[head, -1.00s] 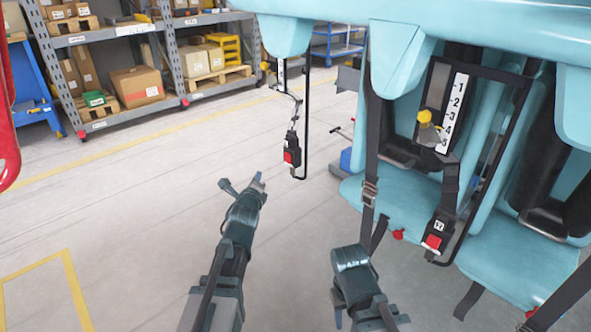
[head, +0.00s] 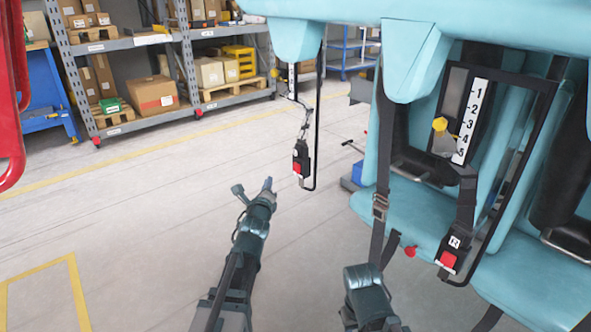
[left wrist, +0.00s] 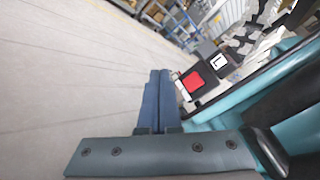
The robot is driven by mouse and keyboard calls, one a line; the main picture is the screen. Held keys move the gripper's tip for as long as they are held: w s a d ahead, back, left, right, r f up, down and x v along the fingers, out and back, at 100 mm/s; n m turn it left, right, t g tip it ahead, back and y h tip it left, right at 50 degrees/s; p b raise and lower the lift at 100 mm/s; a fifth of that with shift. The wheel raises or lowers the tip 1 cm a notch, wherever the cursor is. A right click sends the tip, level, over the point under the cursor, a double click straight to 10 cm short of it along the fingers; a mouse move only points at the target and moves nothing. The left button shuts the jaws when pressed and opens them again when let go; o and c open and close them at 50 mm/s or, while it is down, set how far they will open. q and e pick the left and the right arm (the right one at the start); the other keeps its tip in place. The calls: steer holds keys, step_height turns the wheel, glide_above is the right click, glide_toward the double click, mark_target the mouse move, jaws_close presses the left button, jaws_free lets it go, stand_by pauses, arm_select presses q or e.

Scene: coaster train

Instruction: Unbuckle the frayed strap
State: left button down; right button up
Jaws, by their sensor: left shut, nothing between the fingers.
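A frayed dark strap (head: 301,118) with ragged edges hangs by the near end of the teal seat row. It runs down into a black buckle (head: 300,158) with a red button, beside a thin black bar. In the left wrist view the buckle's red button (left wrist: 193,82) and a white "L" label are clear, with the ragged strap (left wrist: 243,42) beyond. My left gripper (head: 267,186) is shut and empty, left of and below the buckle in the head view. Its closed fingers (left wrist: 157,98) point past the buckle's left side, apparently not touching it. My right gripper is not visible; only part of that arm shows.
Another strap (head: 466,205) with a red-button buckle (head: 447,257) hangs at the seat on the right, beside a numbered scale (head: 470,120) with a yellow knob. Teal seats (head: 425,215) fill the right side. Shelves (head: 165,60) stand far back. Floor to the left is clear.

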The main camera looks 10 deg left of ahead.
mark_target(293, 168)
arm_select(q)
steer(key=w+d, duration=0.4)
steer(key=w, duration=0.2)
steer(key=shift+d, duration=0.4)
steer(key=shift+w, duration=0.15)
stand_by(1.9)
steer(key=shift+w+d, duration=0.25)
steer(key=shift+d, duration=0.05)
steer(key=shift+w+d, duration=0.3)
steer(key=shift+w, duration=0.1)
stand_by(1.1)
steer(key=shift+s+a, duration=0.55)
steer(key=shift+s, duration=0.2)
steer(key=shift+s+a, duration=0.8)
steer(key=shift+s, duration=0.2)
steer(key=shift+s+a, duration=0.75)
steer(key=shift+s, duration=0.2)
